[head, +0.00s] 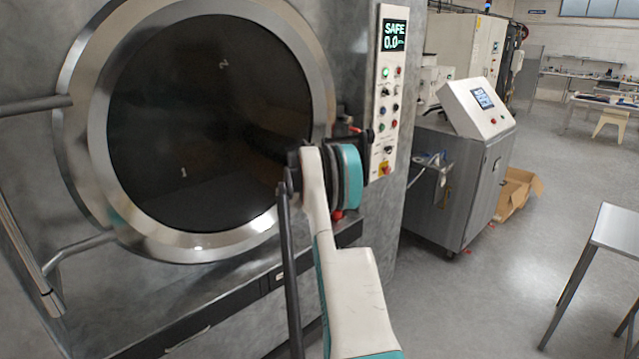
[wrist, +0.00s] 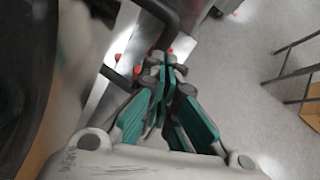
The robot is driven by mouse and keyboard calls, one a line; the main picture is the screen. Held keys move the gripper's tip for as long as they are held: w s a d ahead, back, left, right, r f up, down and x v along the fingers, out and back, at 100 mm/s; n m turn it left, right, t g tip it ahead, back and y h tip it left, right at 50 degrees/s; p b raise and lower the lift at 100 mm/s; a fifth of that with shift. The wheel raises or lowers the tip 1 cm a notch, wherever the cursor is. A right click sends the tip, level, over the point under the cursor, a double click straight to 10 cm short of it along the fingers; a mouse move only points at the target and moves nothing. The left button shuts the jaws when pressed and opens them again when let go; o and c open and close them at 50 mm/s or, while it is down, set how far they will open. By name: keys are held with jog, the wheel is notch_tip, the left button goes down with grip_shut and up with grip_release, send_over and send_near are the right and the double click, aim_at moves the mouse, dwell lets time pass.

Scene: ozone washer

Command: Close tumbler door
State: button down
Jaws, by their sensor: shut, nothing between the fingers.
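The tumbler door (head: 195,120) is a large round dark pane in a broad steel ring, filling the left of the head view. Its ring lies against or close to the grey machine front; I cannot tell whether it is fully flush. My arm crosses its lower right edge, and my gripper is mostly hidden behind the wrist there. In the wrist view my gripper (wrist: 171,64) has its teal fingers together, with nothing between them. The fingertips are close to a black bar (wrist: 158,14) and a bracket with red caps; contact is unclear.
A control panel (head: 390,85) reading SAFE is right of the door. Steel pipes (head: 35,106) run at the far left. A grey cabinet with a tilted screen console (head: 478,105), a cardboard box (head: 515,192) and a metal table (head: 615,232) stand to the right. Open floor lies between.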

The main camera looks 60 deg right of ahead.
jog(key=s+a+r, duration=0.1)
jog(key=s+r, duration=0.4)
jog(key=shift+s+a+r+p, duration=0.15)
jog(key=shift+a+r+p, duration=0.15)
jog(key=shift+r+p, duration=0.1)
